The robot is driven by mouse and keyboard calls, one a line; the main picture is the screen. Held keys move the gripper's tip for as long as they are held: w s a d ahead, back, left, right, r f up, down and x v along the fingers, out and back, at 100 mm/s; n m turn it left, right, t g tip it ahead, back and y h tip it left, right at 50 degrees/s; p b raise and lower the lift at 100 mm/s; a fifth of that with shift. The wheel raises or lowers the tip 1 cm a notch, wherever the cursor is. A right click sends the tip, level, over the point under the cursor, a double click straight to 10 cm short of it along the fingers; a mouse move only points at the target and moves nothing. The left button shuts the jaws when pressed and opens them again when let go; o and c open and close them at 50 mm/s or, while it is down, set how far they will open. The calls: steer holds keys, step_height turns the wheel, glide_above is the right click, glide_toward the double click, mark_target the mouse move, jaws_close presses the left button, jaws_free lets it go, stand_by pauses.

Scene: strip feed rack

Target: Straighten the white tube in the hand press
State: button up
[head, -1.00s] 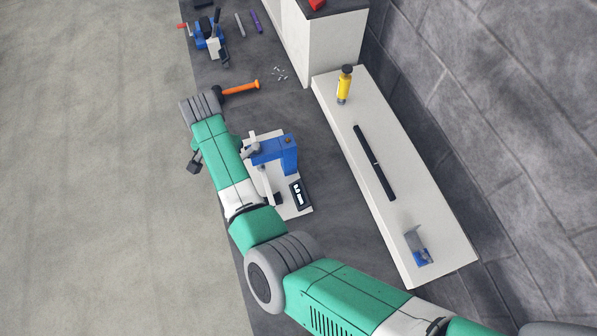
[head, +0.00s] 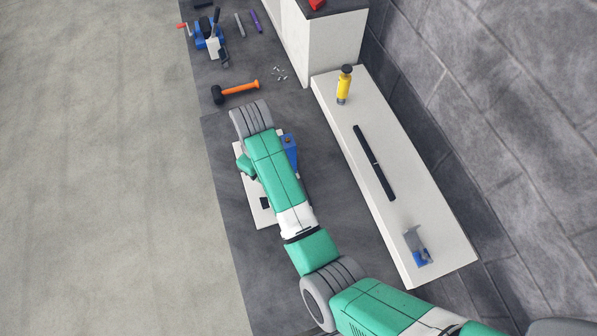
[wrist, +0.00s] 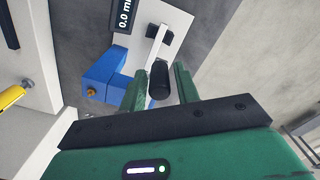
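The hand press has a blue body (head: 290,150) on a white base plate (head: 262,215); my arm covers most of it in the head view. The wrist view shows the blue body (wrist: 103,75) at the left and the white tube (wrist: 157,45) as a short pale bar over a black block (wrist: 165,35). A black cylindrical knob (wrist: 159,80) hides the tube's near end. My gripper (wrist: 159,71) is open above the press, its green fingers on either side of the knob with small gaps visible. I cannot tell how deep the knob lies between them.
An orange-handled hammer (head: 238,91) lies beyond the press. A white shelf (head: 335,115) at the right holds a yellow bottle (head: 344,87), a black bar (head: 374,162) and a blue-grey part (head: 417,246). A blue vise (head: 208,40) stands farther back.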

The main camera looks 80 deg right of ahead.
steer(key=shift+o, duration=0.6)
steer(key=shift+w, duration=0.15)
steer(key=shift+r, duration=3.05)
